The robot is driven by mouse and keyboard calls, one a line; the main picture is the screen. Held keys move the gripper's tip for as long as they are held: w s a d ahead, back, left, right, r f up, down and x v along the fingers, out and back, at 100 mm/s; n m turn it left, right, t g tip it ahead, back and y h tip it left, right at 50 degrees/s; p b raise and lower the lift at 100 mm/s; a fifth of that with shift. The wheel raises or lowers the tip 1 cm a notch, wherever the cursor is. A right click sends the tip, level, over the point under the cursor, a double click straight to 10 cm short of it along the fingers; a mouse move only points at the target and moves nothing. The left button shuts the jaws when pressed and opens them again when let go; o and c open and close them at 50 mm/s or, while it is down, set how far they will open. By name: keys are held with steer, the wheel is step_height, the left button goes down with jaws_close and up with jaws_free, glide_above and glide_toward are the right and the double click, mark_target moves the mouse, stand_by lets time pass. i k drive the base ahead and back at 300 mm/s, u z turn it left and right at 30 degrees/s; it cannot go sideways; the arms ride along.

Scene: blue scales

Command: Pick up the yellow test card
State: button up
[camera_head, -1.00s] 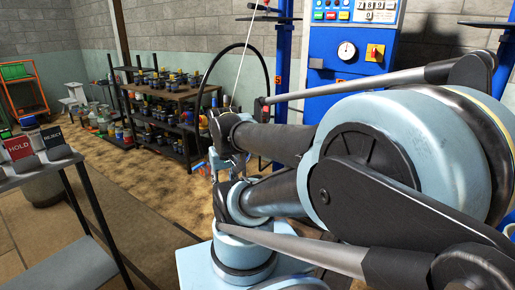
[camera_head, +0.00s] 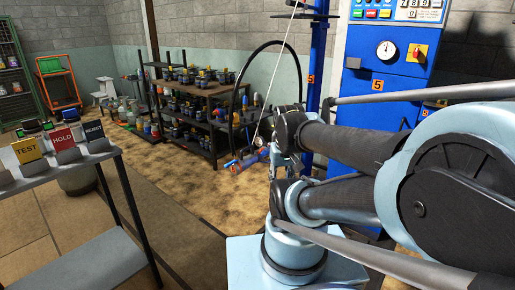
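The yellow test card (camera_head: 27,150), marked TEST, stands tilted in a dark holder on top of a grey shelf stand (camera_head: 55,172) at the far left. It is in a row with a red HOLD card (camera_head: 63,138) and a dark blue REJECT card (camera_head: 93,130) to its right. My arm fills the right side and reaches toward the middle of the picture, well to the right of the cards. I cannot make out my gripper.
Loaded dark shelves (camera_head: 205,110) stand at the back. A blue machine (camera_head: 385,105) with a dial is behind my arm. An orange rack (camera_head: 58,82) and a green mesh cage (camera_head: 10,70) are at the back left. Floor between the stand and my arm is clear.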

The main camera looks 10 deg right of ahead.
mark_target(27, 150)
steer(key=u, duration=1.8)
steer(key=i, duration=0.15)
steer(key=u, duration=0.2)
